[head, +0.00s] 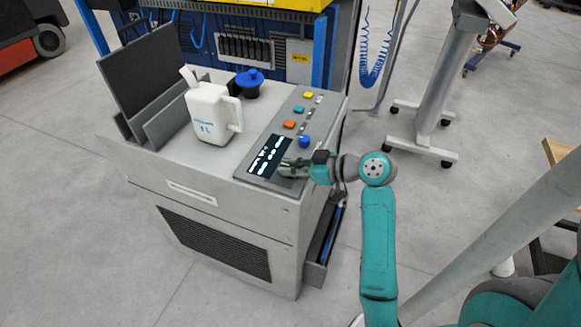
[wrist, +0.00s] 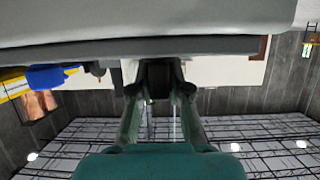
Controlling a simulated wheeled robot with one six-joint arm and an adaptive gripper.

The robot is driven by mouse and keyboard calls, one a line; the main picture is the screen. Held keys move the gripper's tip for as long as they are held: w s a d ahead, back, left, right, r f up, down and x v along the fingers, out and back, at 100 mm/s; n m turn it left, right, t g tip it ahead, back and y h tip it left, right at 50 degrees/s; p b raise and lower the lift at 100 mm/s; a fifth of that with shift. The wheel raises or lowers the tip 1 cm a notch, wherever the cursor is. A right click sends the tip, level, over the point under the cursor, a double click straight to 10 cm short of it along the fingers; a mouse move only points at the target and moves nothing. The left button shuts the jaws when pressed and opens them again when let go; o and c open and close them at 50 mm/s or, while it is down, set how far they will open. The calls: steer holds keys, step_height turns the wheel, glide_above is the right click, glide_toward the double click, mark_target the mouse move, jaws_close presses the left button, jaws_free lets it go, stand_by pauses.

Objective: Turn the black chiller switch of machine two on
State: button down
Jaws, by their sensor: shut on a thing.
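The machine (head: 240,225) is a grey cabinet with a sloped control panel on top. My gripper (head: 289,169) is at the front right corner of that panel, beside the lit display (head: 267,155). In the wrist view my gripper (wrist: 159,82) has its two fingers on either side of a dark block, which looks like the black switch (wrist: 159,76), close under the pale machine surface. The gripper is shut on it. In the head view the switch is hidden by my gripper. Whether it is turned on or off cannot be told.
A blue round button (head: 304,141) is just behind my gripper, with orange, teal and yellow buttons further back. A white jug (head: 210,113) and a blue-capped item (head: 250,83) stand on the machine top. A wheeled stand (head: 438,85) is at the right. Floor between is clear.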

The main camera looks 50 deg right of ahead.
steer(key=m+h, duration=0.6)
steer(key=h, duration=0.1)
steer(key=shift+a+t, duration=0.15)
steer(key=shift+t, duration=0.15)
steer(key=m+g+h, duration=0.1)
steer(key=m+h, duration=0.2)
steer(key=h, duration=0.1)
steer(key=shift+m+g, duration=0.3)
steer(key=shift+m+g+h, duration=0.5)
steer(key=shift+m+h, duration=0.4)
steer(key=shift+m+g, duration=0.3)
steer(key=c, duration=1.1)
jaws_free()
